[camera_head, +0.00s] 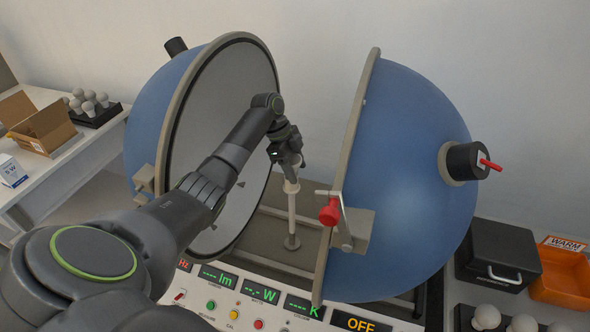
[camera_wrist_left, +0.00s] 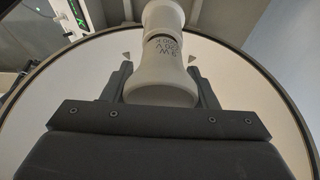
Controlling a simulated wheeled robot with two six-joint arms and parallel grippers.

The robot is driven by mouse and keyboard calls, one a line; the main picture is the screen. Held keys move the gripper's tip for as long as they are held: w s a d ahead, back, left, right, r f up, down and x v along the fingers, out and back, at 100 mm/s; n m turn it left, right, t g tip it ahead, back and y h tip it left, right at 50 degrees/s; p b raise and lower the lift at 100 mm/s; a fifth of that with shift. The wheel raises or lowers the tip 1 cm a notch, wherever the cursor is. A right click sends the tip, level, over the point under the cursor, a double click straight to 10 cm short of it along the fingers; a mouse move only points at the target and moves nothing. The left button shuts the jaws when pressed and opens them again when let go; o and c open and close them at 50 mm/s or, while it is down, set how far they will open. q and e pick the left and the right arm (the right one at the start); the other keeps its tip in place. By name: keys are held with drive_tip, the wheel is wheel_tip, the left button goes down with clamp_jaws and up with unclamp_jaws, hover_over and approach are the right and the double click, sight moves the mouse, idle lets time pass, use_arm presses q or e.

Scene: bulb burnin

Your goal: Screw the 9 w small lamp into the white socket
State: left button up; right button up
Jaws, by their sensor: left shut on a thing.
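My left gripper (camera_head: 289,162) is above the post (camera_head: 291,215) that stands between the two open sphere halves. In the left wrist view its fingers (camera_wrist_left: 160,75) are on both sides of a white lamp (camera_wrist_left: 160,93) marked 9 W, shut on it. The lamp's narrower end points away from the palm, towards a white part at the top of that view. In the head view the gripper mostly hides the lamp. The white socket (camera_head: 291,187) shows at the post's top, right under the gripper. I cannot tell how deep the lamp sits in it. My right gripper is not in view.
The left half (camera_head: 147,125) and right half (camera_head: 415,170) of the blue sphere flank the post closely. A red-handled latch (camera_head: 329,211) juts from the right rim. A control panel (camera_head: 235,303) lies in front. Lamps (camera_head: 487,317), a black case (camera_head: 497,262) and an orange bin (camera_head: 566,276) are at right.

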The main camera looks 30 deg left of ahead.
use_arm(q)
drive_tip(key=shift+s+d+f, duration=0.1)
drive_tip(key=shift+s+f, duration=0.05)
drive_tip(key=shift+f, duration=0.05)
drive_tip(key=o, duration=0.7)
drive_tip(key=shift+o, duration=0.8)
drive_tip(key=shift+d+r, duration=0.1)
drive_tip(key=shift+r, duration=0.1)
